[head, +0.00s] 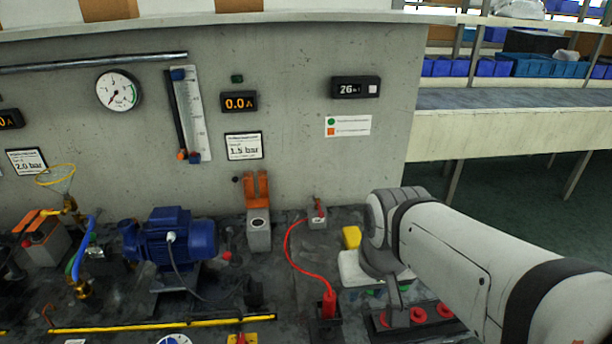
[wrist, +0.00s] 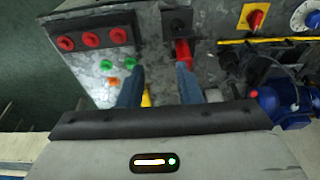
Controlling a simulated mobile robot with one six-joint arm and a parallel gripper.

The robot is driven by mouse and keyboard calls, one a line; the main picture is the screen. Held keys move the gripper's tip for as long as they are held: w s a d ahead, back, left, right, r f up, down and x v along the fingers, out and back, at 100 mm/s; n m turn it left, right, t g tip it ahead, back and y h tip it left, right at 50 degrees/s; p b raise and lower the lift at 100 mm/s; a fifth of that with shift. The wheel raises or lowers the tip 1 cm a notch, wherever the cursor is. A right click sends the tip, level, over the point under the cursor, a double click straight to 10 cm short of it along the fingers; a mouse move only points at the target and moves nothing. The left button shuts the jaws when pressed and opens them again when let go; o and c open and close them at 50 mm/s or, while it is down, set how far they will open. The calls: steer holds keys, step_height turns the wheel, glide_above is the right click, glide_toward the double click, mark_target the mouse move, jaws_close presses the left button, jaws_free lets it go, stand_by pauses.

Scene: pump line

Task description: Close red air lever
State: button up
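A small red lever (head: 318,207) stands roughly upright on a small grey block (head: 317,220) near the foot of the wall in the head view. A red hose (head: 292,250) curves from beside this block to a red plug (head: 329,303). My gripper (wrist: 159,72) shows in the wrist view with its two blue fingers apart and nothing between their tips. The red plug (wrist: 183,52) is just beyond the right finger there. I cannot make out the lever in the wrist view. My arm hides the gripper's fingers in the head view, right of the lever.
A yellow block (head: 352,237) and a pale panel stand right of the lever. Red buttons (head: 418,314) lie under my arm. An orange-handled grey device (head: 257,225) and a blue motor (head: 180,238) stand left. A yellow plate with a red knob (wrist: 256,18) is farther off.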

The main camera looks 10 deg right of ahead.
steer(key=w+r+p, duration=0.3)
steer(key=w+r, duration=0.2)
steer(key=w, duration=0.4)
steer(key=g+y+p, duration=0.2)
steer(key=g+p, duration=0.1)
steer(key=p, duration=0.6)
glide_above(320, 208)
steer(key=d, duration=0.2)
step_height(320, 208, down, 12)
steer(key=f+p, duration=0.1)
steer(key=f, duration=0.1)
steer(key=a+f, duration=0.1)
steer(key=f, duration=0.2)
steer(key=f+p, duration=0.1)
steer(key=f, duration=0.1)
steer(key=shift+a+f+p, duration=0.15)
steer(key=shift+a+p, duration=0.1)
steer(key=shift+p, duration=0.1)
jaws_close()
